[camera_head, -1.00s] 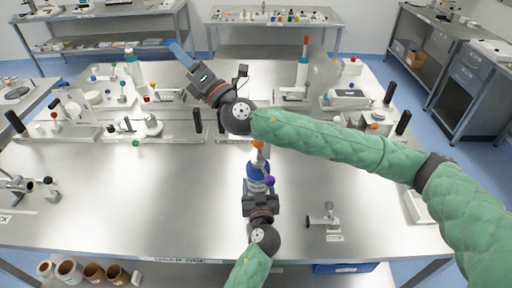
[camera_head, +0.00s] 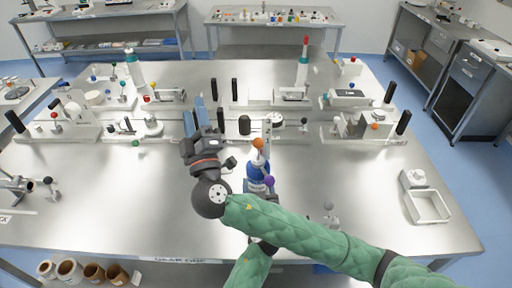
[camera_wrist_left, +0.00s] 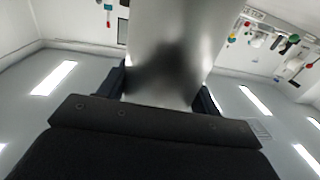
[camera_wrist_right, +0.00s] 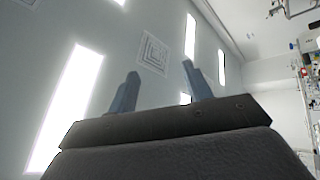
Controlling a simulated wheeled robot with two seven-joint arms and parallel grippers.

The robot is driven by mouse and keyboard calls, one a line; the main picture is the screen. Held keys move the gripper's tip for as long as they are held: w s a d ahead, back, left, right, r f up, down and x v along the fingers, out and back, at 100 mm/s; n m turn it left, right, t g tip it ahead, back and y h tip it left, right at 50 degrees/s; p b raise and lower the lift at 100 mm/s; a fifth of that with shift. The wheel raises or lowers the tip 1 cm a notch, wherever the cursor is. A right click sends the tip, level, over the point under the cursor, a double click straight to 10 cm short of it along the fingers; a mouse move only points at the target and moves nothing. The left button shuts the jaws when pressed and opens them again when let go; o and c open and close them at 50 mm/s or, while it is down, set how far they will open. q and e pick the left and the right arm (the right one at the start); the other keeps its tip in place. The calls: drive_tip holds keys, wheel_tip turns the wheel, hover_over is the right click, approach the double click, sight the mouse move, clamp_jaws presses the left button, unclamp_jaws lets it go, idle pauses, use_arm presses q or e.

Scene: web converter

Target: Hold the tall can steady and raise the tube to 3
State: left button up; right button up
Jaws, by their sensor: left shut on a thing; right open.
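A light, metallic-looking cylinder (camera_wrist_left: 175,50), probably the tall can, stands between the left fingers in the left wrist view. My left gripper (camera_head: 258,172) is shut on it near the front middle of the table. An orange ball (camera_head: 258,143) and a purple ball (camera_head: 269,181) show beside those fingers. A pale upright post (camera_head: 266,130) rises just behind; I cannot tell whether it is the tube, and no scale numbers are readable. My right gripper (camera_head: 194,118) is open and empty, left of the held can, blue fingers pointing away.
White fixtures with black posts (camera_head: 235,90) and coloured knobs line the table's back half. A white tray (camera_head: 428,206) lies at right. A small fixture (camera_head: 329,212) stands at front right, partly behind my right arm.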

sight(257, 147)
drive_tip(key=s+d+f+m+g+h, duration=0.5)
drive_tip(key=s+d+f+m+h, duration=0.6)
drive_tip(key=m, duration=0.6)
drive_tip(key=shift+g+h, duration=0.3)
drive_tip(key=shift+h, duration=0.5)
drive_tip(key=x, duration=1.2)
drive_tip(key=shift+w+a+f, duration=0.15)
drive_tip(key=shift+w+f, duration=0.05)
drive_tip(key=shift+w, duration=0.2)
